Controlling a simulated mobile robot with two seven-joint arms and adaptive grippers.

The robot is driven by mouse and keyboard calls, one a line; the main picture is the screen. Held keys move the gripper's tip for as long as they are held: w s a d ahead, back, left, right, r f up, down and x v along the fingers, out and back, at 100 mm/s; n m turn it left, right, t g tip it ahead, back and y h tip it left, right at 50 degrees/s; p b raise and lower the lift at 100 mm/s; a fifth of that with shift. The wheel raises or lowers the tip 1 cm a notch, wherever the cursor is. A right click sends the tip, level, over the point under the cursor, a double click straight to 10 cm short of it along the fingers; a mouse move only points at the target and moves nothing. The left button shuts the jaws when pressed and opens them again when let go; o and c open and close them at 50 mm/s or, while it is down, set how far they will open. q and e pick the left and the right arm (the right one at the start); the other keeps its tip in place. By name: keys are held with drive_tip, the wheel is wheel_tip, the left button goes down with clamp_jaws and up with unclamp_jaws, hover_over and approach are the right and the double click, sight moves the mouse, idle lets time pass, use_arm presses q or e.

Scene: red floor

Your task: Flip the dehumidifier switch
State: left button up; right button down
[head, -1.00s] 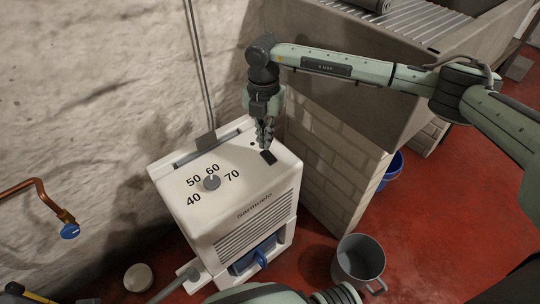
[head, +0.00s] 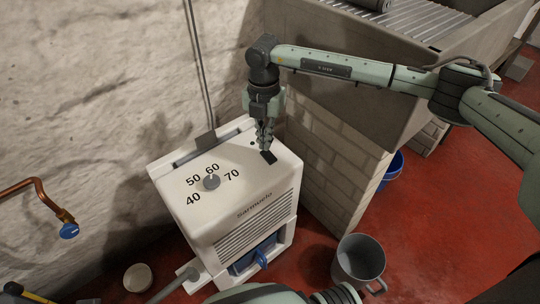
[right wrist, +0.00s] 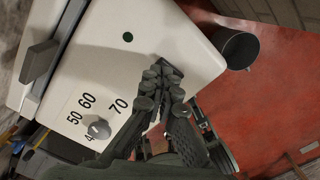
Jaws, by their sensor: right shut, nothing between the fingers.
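The white dehumidifier (head: 222,205) stands upright against the wall in the head view. Its top has a grey dial (head: 211,182) with printed numbers and a dark switch (head: 269,157) near the right edge. My right gripper (head: 267,150) is shut and empty, pointing down at the switch, its tips at or just above it. I cannot tell whether they touch. My left gripper is not in view.
A brick pillar and stone sink (head: 345,95) stand right of the dehumidifier. A grey bucket (head: 358,262) is on the red floor in front, and a blue bucket (head: 392,170) is beyond the bricks. A copper pipe with a blue tap (head: 69,231) juts from the left wall.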

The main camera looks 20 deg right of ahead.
drive_tip(key=shift+f+b, duration=0.6)
drive_tip(key=shift+f, duration=0.4)
drive_tip(key=shift+r, duration=0.2)
drive_tip(key=shift+r+p, duration=2.45)
drive_tip(key=shift+r, duration=0.95)
